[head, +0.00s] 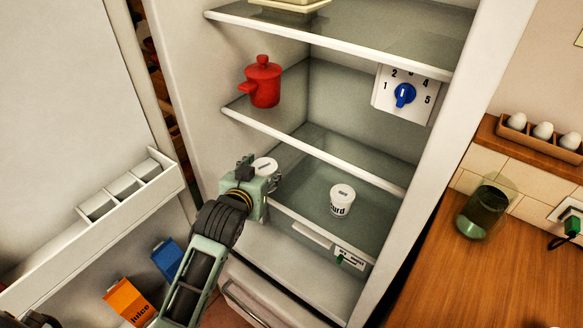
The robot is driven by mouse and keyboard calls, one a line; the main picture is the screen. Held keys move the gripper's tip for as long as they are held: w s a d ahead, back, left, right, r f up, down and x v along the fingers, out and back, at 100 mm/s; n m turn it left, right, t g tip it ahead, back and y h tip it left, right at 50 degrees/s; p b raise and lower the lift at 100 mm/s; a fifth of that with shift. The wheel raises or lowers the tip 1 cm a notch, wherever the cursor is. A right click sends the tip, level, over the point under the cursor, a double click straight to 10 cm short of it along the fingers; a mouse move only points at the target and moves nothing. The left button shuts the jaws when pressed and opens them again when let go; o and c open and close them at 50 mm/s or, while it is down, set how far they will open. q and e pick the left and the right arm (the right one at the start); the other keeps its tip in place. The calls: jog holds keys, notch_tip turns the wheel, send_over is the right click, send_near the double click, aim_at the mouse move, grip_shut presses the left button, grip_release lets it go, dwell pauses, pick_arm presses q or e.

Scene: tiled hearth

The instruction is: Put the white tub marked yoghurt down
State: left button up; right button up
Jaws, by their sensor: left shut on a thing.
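My left gripper (260,176) reaches into the open fridge, shut on a white tub (265,165). Only the tub's round lid shows clearly; the gripper hides its side, so I cannot read its marking. It is over the left part of the lower glass shelf (303,180). I cannot tell whether its base touches the shelf. A second white tub (341,202), with a label ending in "ard", stands upright on that shelf to the right, apart from my gripper.
A red pot (263,82) stands on the shelf above, whose white front edge (310,151) runs close above my gripper. A dial (404,94) is on the fridge's inner wall. The open door's rack (84,236) and cartons (130,302) are at left. Bare shelf lies between the tubs.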

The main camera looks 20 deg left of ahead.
pick_arm(q)
jog(key=w+d, duration=0.1)
jog(key=w, duration=0.2)
jog(key=w+d+p, duration=0.1)
jog(key=w, duration=0.2)
jog(key=w+d, duration=0.1)
jog(key=w, duration=0.3)
jog(key=shift+d+r, duration=0.15)
jog(key=shift+d, duration=0.1)
notch_tip(320, 180, down, 3)
jog(key=shift+r+p, duration=0.15)
jog(key=shift+p, duration=0.2)
notch_tip(320, 180, down, 4)
jog(key=shift+s+r+p, duration=0.1)
jog(key=shift+r+p, duration=0.05)
jog(key=shift+p, duration=0.15)
jog(key=shift+w+f, duration=0.2)
jog(key=shift+f, duration=0.05)
jog(key=shift+w+f, duration=0.1)
jog(key=shift+f, duration=0.1)
jog(key=o, duration=1.3)
jog(key=shift+f, duration=0.1)
jog(key=shift+o, duration=0.2)
